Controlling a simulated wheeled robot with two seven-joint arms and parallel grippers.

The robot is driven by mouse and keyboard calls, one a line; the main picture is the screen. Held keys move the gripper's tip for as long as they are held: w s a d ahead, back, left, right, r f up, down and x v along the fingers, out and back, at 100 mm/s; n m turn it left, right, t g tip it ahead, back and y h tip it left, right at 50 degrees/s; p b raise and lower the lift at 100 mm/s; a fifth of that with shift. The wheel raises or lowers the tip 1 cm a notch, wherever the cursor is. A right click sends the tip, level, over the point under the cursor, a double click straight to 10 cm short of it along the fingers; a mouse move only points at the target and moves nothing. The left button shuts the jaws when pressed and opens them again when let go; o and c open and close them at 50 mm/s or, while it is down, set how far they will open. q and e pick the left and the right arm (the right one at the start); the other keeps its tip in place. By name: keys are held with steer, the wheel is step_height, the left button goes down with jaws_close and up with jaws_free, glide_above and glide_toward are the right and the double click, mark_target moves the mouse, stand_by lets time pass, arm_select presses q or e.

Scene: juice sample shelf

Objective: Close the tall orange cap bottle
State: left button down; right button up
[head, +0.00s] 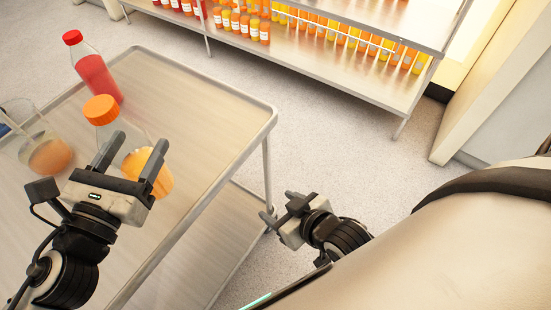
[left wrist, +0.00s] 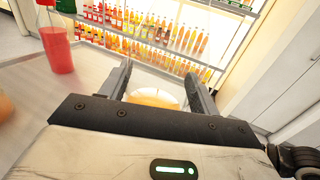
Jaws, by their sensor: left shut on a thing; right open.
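The clear bottle with the orange cap (head: 101,109) is over the cart's near part in the head view, with orange juice (head: 152,175) low inside it. The cap sits at the bottle's top; I cannot tell how tight it is. My left gripper (head: 132,158) is shut on the bottle, its fingers on either side of the clear body. In the left wrist view the juice (left wrist: 155,98) shows between the fingers of my left gripper (left wrist: 160,85), and the cap is out of sight. My right gripper (head: 278,212) is open and empty, beside the cart.
A red bottle with a red cap (head: 94,72) stands behind on the metal cart (head: 190,90). A glass beaker (head: 40,140) with orange liquid stands at left. A shelf (head: 290,55) with several juice bottles is at the back. The cart's right part is clear.

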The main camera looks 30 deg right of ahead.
steer(key=shift+s+a, duration=0.2)
steer(key=shift+a, duration=0.05)
stand_by(0.4)
arm_select(q)
steer(key=w+a+r+n+t+y+b, duration=0.1)
steer(key=a+n+y, duration=0.4)
steer(key=a, duration=1.2)
steer(key=w+a+r+n+t+y+b, duration=0.1)
steer(key=w+a+r+n+y, duration=0.3)
steer(key=a+y, duration=0.8)
steer(key=w+a+n+t, duration=0.1)
steer(key=a+n, duration=0.1)
steer(key=a, duration=0.4)
steer(key=shift+w+r+n+b, duration=0.3)
steer(key=shift+w+b, duration=0.05)
steer(key=shift+b, duration=0.05)
arm_select(e)
steer(key=shift+a+f, duration=0.35)
steer(key=shift+f, duration=0.4)
arm_select(q)
steer(key=w+a+f+b, duration=0.2)
steer(key=w+a+f, duration=0.6)
steer(key=w+f, duration=0.1)
steer(key=shift+w+a+f+b, duration=0.2)
steer(key=shift+w+a+b, duration=0.15)
steer(key=shift+w, duration=0.35)
arm_select(e)
steer(key=shift+w+a+f+y, duration=0.2)
steer(key=shift+w+a+y, duration=0.1)
steer(key=shift+w, duration=0.05)
